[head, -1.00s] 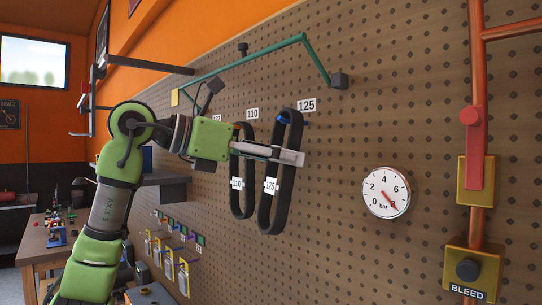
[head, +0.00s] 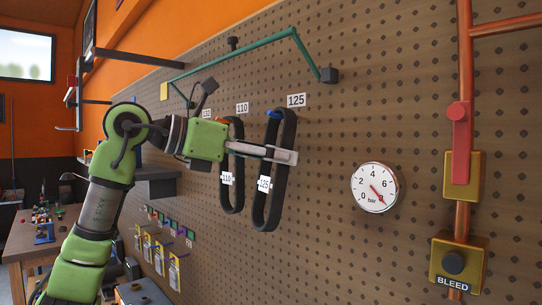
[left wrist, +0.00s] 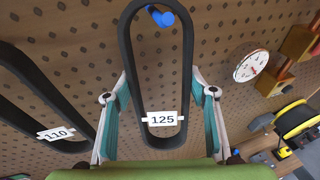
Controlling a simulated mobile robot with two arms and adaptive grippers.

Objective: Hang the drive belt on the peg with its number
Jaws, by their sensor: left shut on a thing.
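The black drive belt (head: 285,150) is a long loop with a white 125 tag (head: 264,184). My left gripper (head: 268,152) is shut on it, a finger along each side. The left wrist view shows the belt (left wrist: 126,60) upright between the fingers (left wrist: 160,112). A blue peg (head: 274,114) sticks out of the pegboard below a 125 label (head: 296,100). The peg (left wrist: 160,16) shows inside the top of the loop; I cannot tell whether the belt touches it. My right gripper is not in view.
Another belt tagged 110 (head: 226,179) hangs close on the left, under the 110 label (head: 242,107). A pressure gauge (head: 375,187) and an orange pipe (head: 463,70) are on the right. A green bar (head: 235,56) runs above.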

